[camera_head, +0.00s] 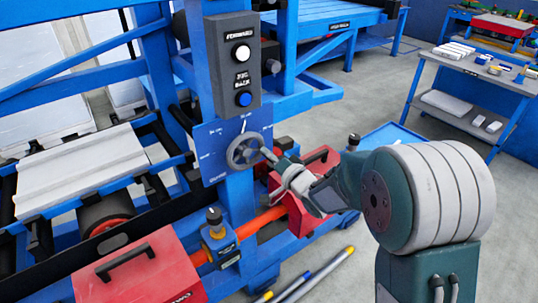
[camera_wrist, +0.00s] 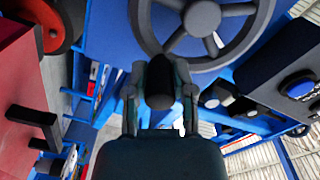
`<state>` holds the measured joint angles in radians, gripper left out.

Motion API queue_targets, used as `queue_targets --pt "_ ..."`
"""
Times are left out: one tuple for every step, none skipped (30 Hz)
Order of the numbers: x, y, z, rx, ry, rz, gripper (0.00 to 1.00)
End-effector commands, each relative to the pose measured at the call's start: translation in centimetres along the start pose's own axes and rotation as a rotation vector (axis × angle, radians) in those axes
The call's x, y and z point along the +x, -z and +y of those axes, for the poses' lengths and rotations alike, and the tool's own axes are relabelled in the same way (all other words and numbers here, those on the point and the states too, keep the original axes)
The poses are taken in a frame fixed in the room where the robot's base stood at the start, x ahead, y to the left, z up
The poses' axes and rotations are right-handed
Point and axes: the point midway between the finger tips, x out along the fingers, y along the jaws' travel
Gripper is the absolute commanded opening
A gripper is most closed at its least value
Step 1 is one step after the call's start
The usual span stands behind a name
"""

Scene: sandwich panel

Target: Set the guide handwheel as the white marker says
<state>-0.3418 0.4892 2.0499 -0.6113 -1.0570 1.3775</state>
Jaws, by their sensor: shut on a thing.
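The guide handwheel (camera_head: 245,152) is a grey spoked wheel on a blue dial plate (camera_head: 210,135) with small white lettering around it. A short white marker line (camera_head: 243,126) shows just above the wheel's rim, slightly right of straight up. The lettering is too small to read. My gripper (camera_head: 268,156) reaches in from the right at the wheel's right side. In the wrist view the handwheel (camera_wrist: 203,17) fills the top, and my gripper (camera_wrist: 160,70) has its two fingers on either side of the dark handle knob (camera_wrist: 158,97), shut on it.
A grey button box (camera_head: 236,70) with a white and a blue button sits above the wheel. Red boxes (camera_head: 140,275) and an orange bar (camera_head: 262,220) lie below. A conveyor with a white panel (camera_head: 80,170) is at left. Open floor (camera_head: 350,100) lies behind.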

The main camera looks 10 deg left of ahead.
Motion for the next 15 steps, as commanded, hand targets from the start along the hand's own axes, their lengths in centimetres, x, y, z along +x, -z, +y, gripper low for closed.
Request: queue_targets --pt "-0.03 0.13 0.28 0.004 -0.007 0.004 0.00" --pt "-0.04 0.12 0.29 0.005 -0.007 0.004 0.00" --pt "-0.04 0.12 0.30 0.005 -0.008 0.004 0.00" --pt "-0.04 0.12 0.30 0.005 -0.008 0.004 0.00" --pt "-0.04 0.12 0.31 0.005 -0.008 0.004 0.00" --pt "-0.04 0.11 0.31 0.004 -0.008 0.004 0.00" --pt "-0.05 0.11 0.32 0.004 -0.008 0.004 0.00" --pt "-0.05 0.11 0.32 0.004 -0.008 0.004 0.00" --pt "-0.05 0.11 0.33 0.004 -0.009 0.004 0.00" --pt "-0.05 0.10 0.34 0.004 -0.009 0.004 0.37" --pt "-0.05 0.10 0.34 0.004 -0.009 0.003 0.50" --pt "-0.05 0.09 0.33 0.004 -0.008 0.003 0.67" --pt "-0.06 0.09 0.31 0.004 -0.008 0.003 0.67" --pt "-0.07 0.09 0.28 0.003 -0.007 0.003 0.67" --pt "-0.07 0.08 0.25 0.003 -0.006 0.002 0.67"
